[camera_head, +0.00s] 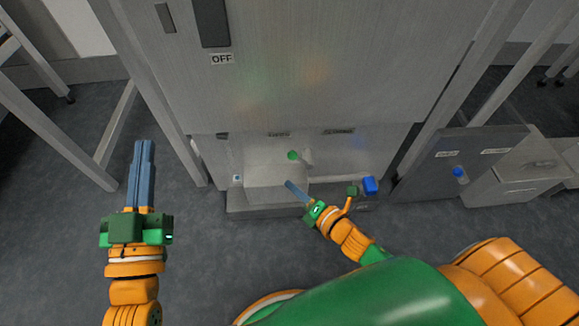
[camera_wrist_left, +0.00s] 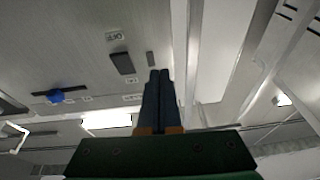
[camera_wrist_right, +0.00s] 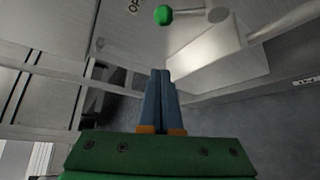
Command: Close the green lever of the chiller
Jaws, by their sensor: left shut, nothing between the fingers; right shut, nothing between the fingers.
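The chiller (camera_head: 330,75) is a large grey metal cabinet with a recessed lower bay. The green knob of the lever (camera_head: 292,155) shows in that bay, above a pale box-shaped part. In the right wrist view the green knob (camera_wrist_right: 163,15) is at the top, with a grey stem to its right. My right gripper (camera_head: 290,186) is shut and empty, in front of the box-shaped part, below the knob and apart from it. My left gripper (camera_head: 143,145) is shut and empty, in the air left of the bay, far from the lever.
An open grey panel (camera_head: 440,165) with a blue knob (camera_head: 458,172) stands right of the bay. A blue block (camera_head: 370,185) is at the bay's right. An "OFF" label (camera_head: 222,59) is on the chiller's front. Metal frame posts flank the chiller.

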